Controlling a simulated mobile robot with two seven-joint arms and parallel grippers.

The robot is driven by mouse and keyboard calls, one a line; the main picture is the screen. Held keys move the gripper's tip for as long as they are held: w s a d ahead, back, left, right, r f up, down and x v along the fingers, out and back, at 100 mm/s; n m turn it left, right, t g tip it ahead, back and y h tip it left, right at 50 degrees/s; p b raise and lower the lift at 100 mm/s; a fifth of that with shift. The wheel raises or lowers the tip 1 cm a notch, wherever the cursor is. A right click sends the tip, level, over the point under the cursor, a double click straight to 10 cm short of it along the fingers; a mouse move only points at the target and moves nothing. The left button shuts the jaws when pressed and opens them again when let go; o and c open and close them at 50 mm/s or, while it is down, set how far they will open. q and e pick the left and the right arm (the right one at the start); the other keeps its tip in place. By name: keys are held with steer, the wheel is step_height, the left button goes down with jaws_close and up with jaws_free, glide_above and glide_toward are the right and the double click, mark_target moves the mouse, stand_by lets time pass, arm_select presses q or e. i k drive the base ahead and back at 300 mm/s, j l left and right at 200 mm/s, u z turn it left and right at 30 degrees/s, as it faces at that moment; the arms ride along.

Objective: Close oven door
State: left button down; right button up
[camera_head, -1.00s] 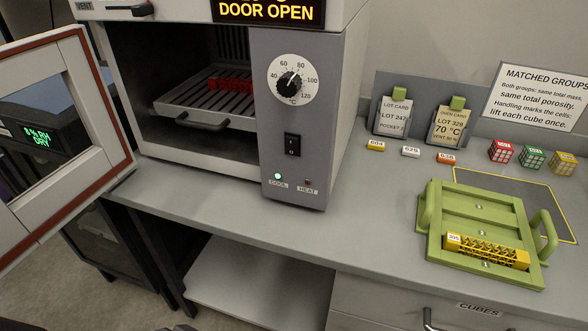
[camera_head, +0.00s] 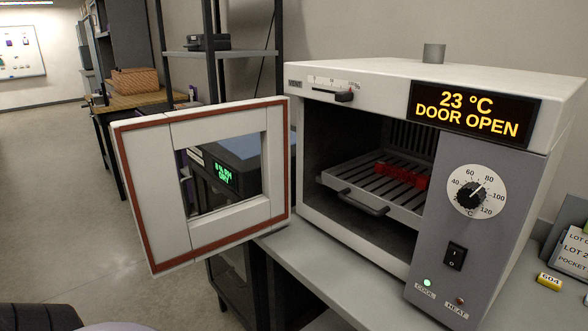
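The oven (camera_head: 497,187) stands on the grey bench at the right, and its display (camera_head: 474,113) reads 23 °C, DOOR OPEN. The oven door (camera_head: 152,170) is swung wide open to the left. It has a white frame, a red-brown seal and a window. Inside the oven, a slatted rack (camera_head: 350,183) with a dark handle holds a red lattice piece (camera_head: 403,175). The green COOL lamp is lit. Neither of my grippers shows. A dark rounded part at the lower left corner may be part of my own arm.
A dark cabinet with a green-lit display (camera_head: 222,172) stands behind the door and shows through its window. A shelf rack (camera_head: 222,54) stands further back. A yellow tag block (camera_head: 549,281) lies on the bench at right. Open floor (camera_head: 60,190) lies left of the door.

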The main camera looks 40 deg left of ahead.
mark_target(145, 146)
steer(key=j+z, duration=0.1)
steer(key=j, duration=0.85)
steer(key=k+j+z, duration=0.15)
steer(key=j, duration=0.75)
steer(key=k+j+z, duration=0.15)
steer(key=j, duration=0.75)
steer(key=k+j+z, duration=0.15)
steer(key=j, duration=0.75)
steer(key=k+j+z, duration=0.2)
steer(key=j, duration=0.1)
